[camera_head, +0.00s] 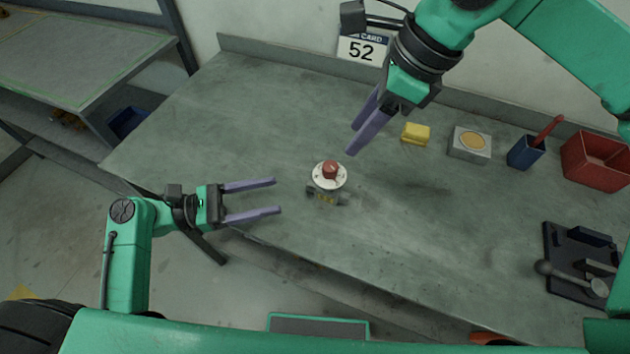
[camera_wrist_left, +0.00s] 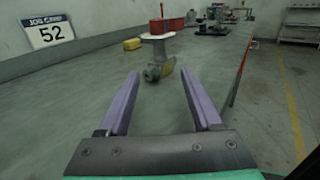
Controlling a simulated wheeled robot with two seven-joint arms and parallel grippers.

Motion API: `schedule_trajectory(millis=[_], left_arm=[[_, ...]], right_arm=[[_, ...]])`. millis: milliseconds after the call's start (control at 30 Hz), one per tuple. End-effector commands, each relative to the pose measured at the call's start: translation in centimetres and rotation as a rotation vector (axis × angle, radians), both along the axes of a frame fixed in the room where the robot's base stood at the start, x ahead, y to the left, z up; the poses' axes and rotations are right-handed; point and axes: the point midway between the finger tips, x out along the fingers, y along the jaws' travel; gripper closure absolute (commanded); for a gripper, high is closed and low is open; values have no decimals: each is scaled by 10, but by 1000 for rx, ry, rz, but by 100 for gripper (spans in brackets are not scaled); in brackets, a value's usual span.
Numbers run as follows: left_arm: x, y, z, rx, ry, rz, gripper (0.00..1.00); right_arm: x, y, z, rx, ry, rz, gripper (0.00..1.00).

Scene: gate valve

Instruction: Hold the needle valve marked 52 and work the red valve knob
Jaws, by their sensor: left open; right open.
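The needle valve (camera_head: 326,193) stands upright on the grey bench, with a white round disc and a red knob (camera_head: 330,169) on top. In the left wrist view the valve body (camera_wrist_left: 158,66) is ahead, beyond the fingertips, with the red knob (camera_wrist_left: 158,26) above it. My left gripper (camera_head: 276,196) is open and empty, to the left of the valve and apart from it. My right gripper (camera_head: 352,138) is open and empty, above and slightly right of the knob, pointing down. The card marked 52 (camera_head: 362,49) is at the back wall; it also shows in the left wrist view (camera_wrist_left: 48,31).
A yellow block (camera_head: 415,133), a grey box with a yellow disc (camera_head: 469,144), a blue cup (camera_head: 525,152) and a red bin (camera_head: 596,160) line the back right. A dark tool stand (camera_head: 580,262) is at the right. The bench (camera_head: 230,130) is clear left of the valve.

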Motion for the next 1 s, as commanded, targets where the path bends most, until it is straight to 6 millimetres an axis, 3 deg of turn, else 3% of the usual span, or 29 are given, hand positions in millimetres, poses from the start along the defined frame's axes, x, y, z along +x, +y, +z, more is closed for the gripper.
schedule_trajectory(millis=[500, 633, 867, 900, 1000], left_arm=[[37, -111, 1, -3, -2, 3, 34], [40, -122, 1, 1, -2, 4, 34], [40, -123, 0, 1, -1, 4, 34], [40, -123, 0, 2, -2, 4, 42], [40, -123, 0, 2, -2, 4, 80]], right_arm=[[0, 0, 0, 0, 0, 0, 50], [0, 0, 0, 0, 0, 0, 50], [0, 0, 0, 0, 0, 0, 50], [0, 0, 0, 0, 0, 0, 50], [0, 0, 0, 0, 0, 0, 50]])
